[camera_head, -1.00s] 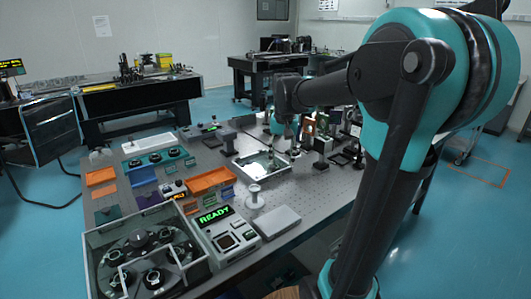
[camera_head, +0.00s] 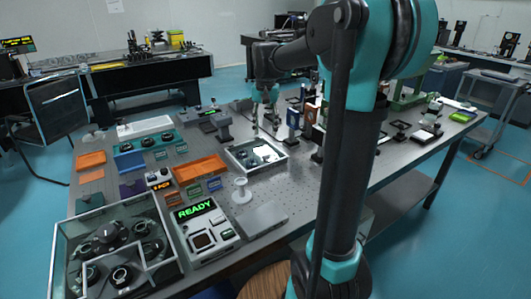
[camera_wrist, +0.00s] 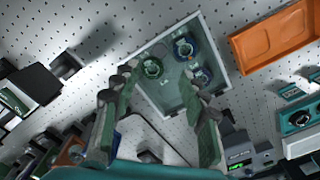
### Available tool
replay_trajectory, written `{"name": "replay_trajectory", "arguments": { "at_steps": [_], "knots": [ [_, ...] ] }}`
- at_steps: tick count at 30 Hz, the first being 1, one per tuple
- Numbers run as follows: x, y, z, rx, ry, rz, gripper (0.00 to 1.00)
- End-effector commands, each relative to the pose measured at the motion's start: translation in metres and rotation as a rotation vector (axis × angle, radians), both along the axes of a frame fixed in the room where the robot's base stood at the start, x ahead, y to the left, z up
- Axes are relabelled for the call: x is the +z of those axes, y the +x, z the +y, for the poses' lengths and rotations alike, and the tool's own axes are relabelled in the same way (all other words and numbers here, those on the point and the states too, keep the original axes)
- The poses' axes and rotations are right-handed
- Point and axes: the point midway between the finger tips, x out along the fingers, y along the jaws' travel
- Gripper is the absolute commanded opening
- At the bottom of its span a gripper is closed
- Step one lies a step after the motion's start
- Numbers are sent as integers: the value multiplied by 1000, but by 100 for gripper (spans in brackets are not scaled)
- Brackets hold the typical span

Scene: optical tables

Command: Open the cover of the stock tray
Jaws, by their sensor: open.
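A shallow grey-framed tray (camera_head: 237,160), which looks like the stock tray, lies on the perforated table. I cannot tell for sure whether a clear cover lies over the mounts. My gripper (camera_head: 265,126) hangs above the far side of the tray. In the wrist view my gripper (camera_wrist: 158,78) is open and empty, with its two fingers spread over the tray and apart from its rim.
An orange bin (camera_head: 200,167) sits left of the tray. A white round stand (camera_head: 241,191), a READY device (camera_head: 208,232) and a flat grey box (camera_head: 263,220) are nearer. A clear-walled box (camera_head: 64,238) is at front left. Upright optics (camera_head: 292,117) crowd the tray's right.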

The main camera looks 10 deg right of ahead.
Motion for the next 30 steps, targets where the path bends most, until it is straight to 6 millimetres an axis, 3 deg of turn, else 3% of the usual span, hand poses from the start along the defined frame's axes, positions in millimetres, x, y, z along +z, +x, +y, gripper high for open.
{"name": "replay_trajectory", "arguments": {
  "at_steps": [9, 15, 21, 29, 30],
  "knots": [
    [-63, 0, 0, 0, 0, 0, 44],
    [-91, 0, 0, 0, 0, 0, 44],
    [-102, 0, 0, 0, 0, 0, 44],
    [-103, 0, 0, 0, 0, 0, 44],
    [-103, 0, 0, 0, 0, 0, 40]
  ]
}}
